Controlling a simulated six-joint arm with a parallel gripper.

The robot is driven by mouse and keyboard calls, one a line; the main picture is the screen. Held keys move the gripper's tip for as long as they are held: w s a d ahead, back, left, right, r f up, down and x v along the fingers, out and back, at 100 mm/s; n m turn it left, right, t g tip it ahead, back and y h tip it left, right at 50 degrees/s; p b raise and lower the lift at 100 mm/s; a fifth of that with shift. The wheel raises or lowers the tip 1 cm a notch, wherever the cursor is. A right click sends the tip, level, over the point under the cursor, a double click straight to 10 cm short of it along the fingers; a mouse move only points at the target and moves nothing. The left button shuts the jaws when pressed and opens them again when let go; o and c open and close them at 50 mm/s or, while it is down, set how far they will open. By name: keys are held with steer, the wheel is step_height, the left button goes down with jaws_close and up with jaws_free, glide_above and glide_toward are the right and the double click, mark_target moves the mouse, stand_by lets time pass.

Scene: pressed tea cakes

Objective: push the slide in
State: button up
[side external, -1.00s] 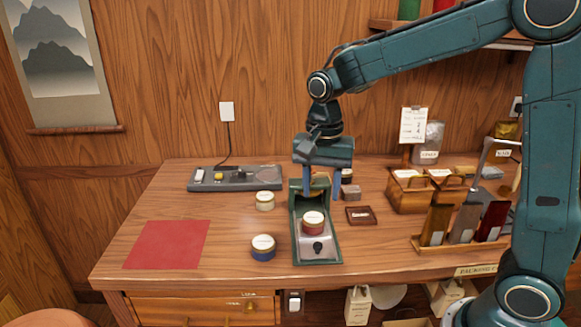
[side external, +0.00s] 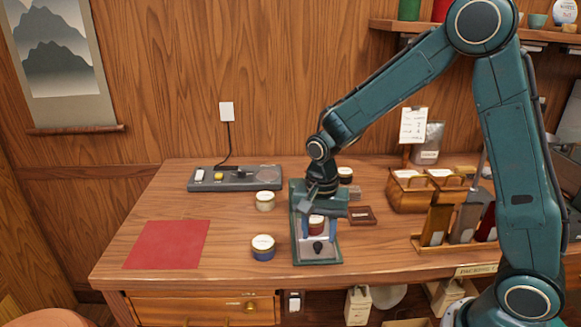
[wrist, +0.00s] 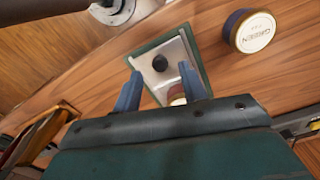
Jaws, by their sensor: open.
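The slide (side external: 327,252) is a pale metal plate with a black knob (side external: 318,247), out at the front of a dark green press base (side external: 298,262). A red tin with a white lid (side external: 316,221) sits on the slide behind the knob. My gripper (side external: 319,235) is open, pointing down, with its blue fingers to either side of the tin. In the wrist view the fingers (wrist: 160,84) lie behind the knob (wrist: 160,63), and the tin (wrist: 177,95) shows partly between them. Whether they touch it, I cannot tell. My gripper hides the rear of the press.
A grey scale-like unit (side external: 232,181) is behind. A red mat (side external: 167,245) lies at the left.

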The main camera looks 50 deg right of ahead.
steer(key=shift+f, duration=1.2)
jaws_close()
